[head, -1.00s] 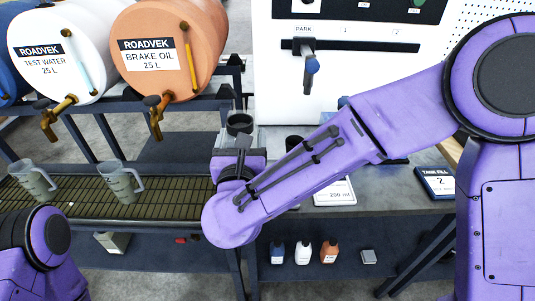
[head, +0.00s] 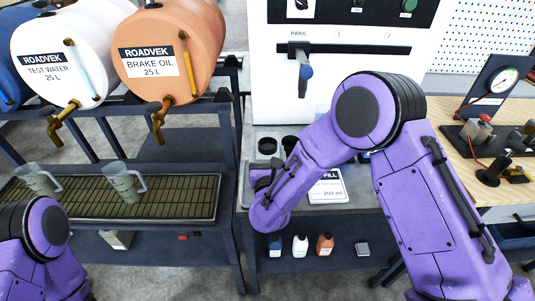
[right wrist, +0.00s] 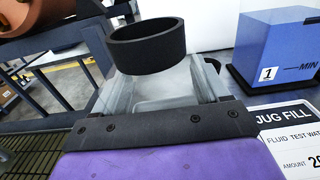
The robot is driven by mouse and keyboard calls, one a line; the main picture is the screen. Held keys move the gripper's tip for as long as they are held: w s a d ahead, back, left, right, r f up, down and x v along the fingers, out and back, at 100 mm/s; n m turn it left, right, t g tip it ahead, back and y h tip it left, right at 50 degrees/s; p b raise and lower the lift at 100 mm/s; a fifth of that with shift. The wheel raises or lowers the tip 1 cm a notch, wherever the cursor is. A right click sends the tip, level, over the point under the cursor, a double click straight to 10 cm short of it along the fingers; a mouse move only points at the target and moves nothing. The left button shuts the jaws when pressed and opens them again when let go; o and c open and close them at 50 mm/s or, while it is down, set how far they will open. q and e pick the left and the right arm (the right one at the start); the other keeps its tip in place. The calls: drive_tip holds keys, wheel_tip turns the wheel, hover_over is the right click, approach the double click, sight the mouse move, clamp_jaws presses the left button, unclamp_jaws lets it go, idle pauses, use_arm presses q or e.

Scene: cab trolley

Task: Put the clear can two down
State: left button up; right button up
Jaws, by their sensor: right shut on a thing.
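The clear can (right wrist: 168,84), a see-through body under a thick black ring, is between the fingers of my right gripper (right wrist: 166,95) in the right wrist view. The gripper is shut on it. In the head view the can's black ring (head: 267,146) shows just behind my right gripper (head: 262,176), at the left part of the grey bench. The can looks upright. My gripper and forearm hide its base, so I cannot tell whether it touches the bench. No number on it is readable. My left arm shows at the lower left, but its gripper is out of view.
A second dark round top (head: 290,143) stands close right of the can. A blue block marked 1 (right wrist: 277,55) and a jug fill card (head: 328,187) are on the bench. Two jugs (head: 124,182) stand on the grated tray (head: 180,197) at left.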

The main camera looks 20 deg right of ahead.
drive_tip(key=shift+f, duration=0.15)
drive_tip(key=o, duration=1.2)
drive_tip(key=shift+s, duration=0.15)
drive_tip(key=shift+c, duration=0.2)
drive_tip(key=o, duration=0.4)
drive_tip(key=shift+c, duration=0.2)
drive_tip(key=shift+r, duration=0.2)
drive_tip(key=shift+s+f, duration=0.15)
drive_tip(key=shift+s, duration=0.05)
drive_tip(key=b+v, duration=0.4)
drive_tip(key=v, duration=0.7)
drive_tip(key=shift+s+b, duration=0.25)
drive_tip(key=shift+b, duration=0.05)
drive_tip(key=shift+a, duration=0.1)
